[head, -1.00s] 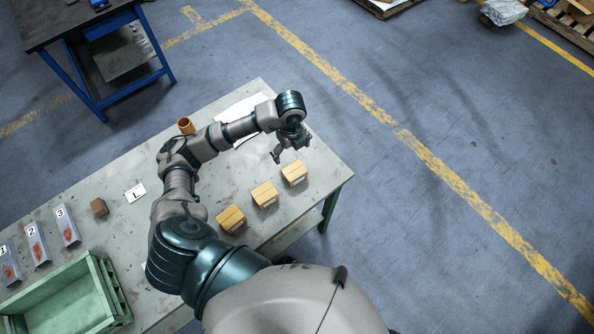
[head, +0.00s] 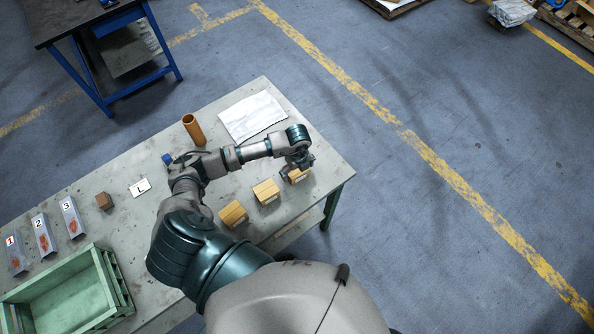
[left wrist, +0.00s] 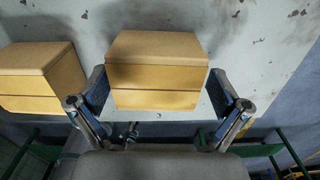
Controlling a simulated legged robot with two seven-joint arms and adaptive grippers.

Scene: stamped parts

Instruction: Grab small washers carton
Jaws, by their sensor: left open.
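Three small tan cartons stand in a slanting row near the table's front edge: a left one (head: 233,214), a middle one (head: 266,192) and a right one (head: 299,176). Their labels are too small to read, so I cannot tell which holds small washers. My left gripper (head: 297,164) is at the right carton and partly covers it. In the left wrist view, that carton (left wrist: 156,62) sits between the two spread fingers of my left gripper (left wrist: 158,92). Gaps seem to show beside it. Another carton (left wrist: 38,78) stands to its left. My right gripper is not in view.
A green crate (head: 118,283) is at the lower left.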

